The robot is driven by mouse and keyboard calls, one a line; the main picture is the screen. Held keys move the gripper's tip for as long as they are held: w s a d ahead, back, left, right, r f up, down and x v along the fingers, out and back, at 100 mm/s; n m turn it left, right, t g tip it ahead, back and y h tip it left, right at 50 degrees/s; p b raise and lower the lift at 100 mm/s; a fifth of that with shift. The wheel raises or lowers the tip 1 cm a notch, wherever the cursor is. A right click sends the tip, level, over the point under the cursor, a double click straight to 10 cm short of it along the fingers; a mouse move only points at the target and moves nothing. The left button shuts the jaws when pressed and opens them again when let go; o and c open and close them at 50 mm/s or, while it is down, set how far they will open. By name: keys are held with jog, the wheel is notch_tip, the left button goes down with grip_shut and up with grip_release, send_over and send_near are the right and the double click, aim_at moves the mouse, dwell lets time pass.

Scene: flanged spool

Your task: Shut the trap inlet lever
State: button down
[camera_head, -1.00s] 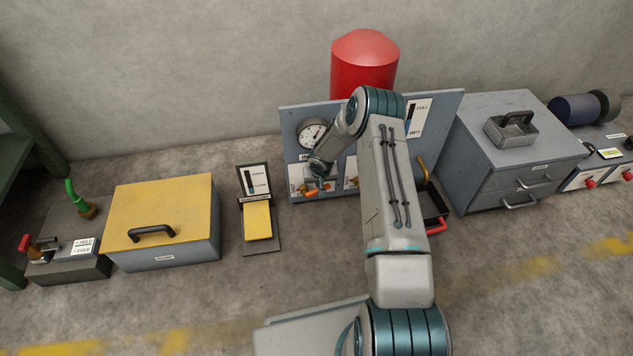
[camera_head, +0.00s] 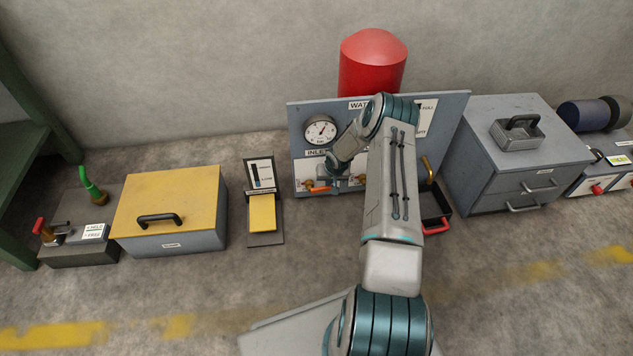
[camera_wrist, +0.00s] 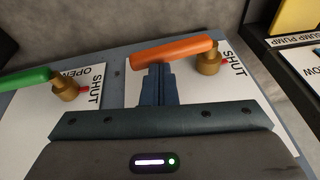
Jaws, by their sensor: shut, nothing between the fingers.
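An orange lever (camera_wrist: 175,50) on a brass valve shows in the wrist view, with a SHUT label just right of its pivot. It also shows low on the grey board (camera_head: 297,160) in the head view (camera_head: 319,188), below the INLET sign. My gripper (camera_wrist: 157,70) is shut and empty. The free end is left of the pivot in the wrist view. A green lever (camera_wrist: 22,78) is on the neighbouring valve to the left. My arm hides part of the board in the head view.
A gauge (camera_head: 320,130) is on the board, and a red tank (camera_head: 372,65) stands behind it. A yellow-lidded box (camera_head: 168,200) and a small yellow-flapped stand (camera_head: 262,210) are to the left. A grey drawer cabinet (camera_head: 520,170) is to the right. Floor in front is open.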

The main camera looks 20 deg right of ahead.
jog(key=shift+s+d+f+b, duration=0.1)
jog(key=shift+d+f+b, duration=0.2)
jog(key=shift+d+f, duration=0.2)
jog(key=shift+a, duration=0.15)
jog(key=shift+r, duration=0.35)
notch_tip(320, 180, up, 4)
jog(key=p, duration=0.3)
jog(key=shift+r, duration=0.25)
jog(key=s+d+r+p, duration=0.2)
jog(key=s+r+p, duration=0.1)
jog(key=r, duration=0.5)
jog(key=shift+s, duration=0.25)
jog(key=shift+d, duration=0.2)
